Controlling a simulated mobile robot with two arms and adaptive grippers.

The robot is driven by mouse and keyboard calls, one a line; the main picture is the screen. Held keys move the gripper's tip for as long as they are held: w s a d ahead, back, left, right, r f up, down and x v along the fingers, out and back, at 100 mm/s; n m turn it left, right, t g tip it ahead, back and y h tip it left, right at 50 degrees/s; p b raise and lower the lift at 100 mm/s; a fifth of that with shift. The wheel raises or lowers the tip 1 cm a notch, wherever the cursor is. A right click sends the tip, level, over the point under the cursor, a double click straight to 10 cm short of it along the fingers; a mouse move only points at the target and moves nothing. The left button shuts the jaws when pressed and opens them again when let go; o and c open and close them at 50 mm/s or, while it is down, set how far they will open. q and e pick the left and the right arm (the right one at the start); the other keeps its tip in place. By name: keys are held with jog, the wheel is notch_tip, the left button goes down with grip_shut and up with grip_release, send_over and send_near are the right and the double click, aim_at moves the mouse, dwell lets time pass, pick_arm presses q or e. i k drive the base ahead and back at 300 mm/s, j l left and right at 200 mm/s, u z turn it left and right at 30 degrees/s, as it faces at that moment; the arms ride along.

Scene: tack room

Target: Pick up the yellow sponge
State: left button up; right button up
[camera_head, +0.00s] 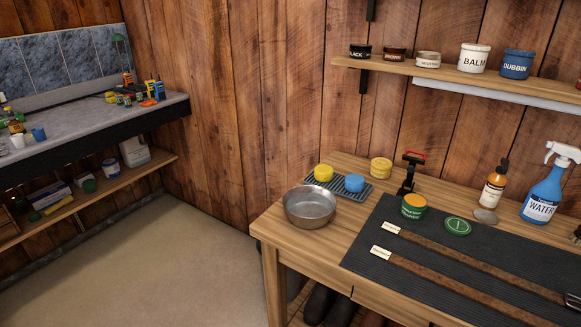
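A round yellow sponge (323,172) sits on a dark ridged tray (340,189) near the left back of the wooden table. A round blue sponge (354,183) sits on the same tray, just right of the yellow one. A second yellow round thing (381,168), wider and looking like a stack or tin, stands on the table behind and right of the tray. Neither of my grippers shows in the head view.
A metal bowl (310,207) stands in front of the tray at the table's left edge. A black stand with a red top (409,172), an open green tin (414,206) and an amber bottle (494,185) are to the right. Leather straps (470,274) lie on a dark mat (395,221).

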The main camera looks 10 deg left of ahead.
aim_at(323, 173)
jog(key=i+j+u, duration=0.2)
jog(key=u, duration=0.2)
jog(key=i+j+u, duration=0.2)
jog(key=u, duration=0.2)
jog(key=i+j+u, duration=0.15)
jog(key=u, duration=0.25)
jog(key=i+u, duration=0.4)
jog(key=i+j+u, duration=0.1)
jog(key=i, duration=0.55)
jog(key=i+z, duration=0.15)
jog(key=z, duration=0.25)
jog(key=i+z, duration=0.15)
jog(key=z, duration=0.2)
jog(key=i+j+z, duration=0.1)
jog(key=z, duration=0.3)
jog(key=i+j+z, duration=0.1)
jog(key=z, duration=0.25)
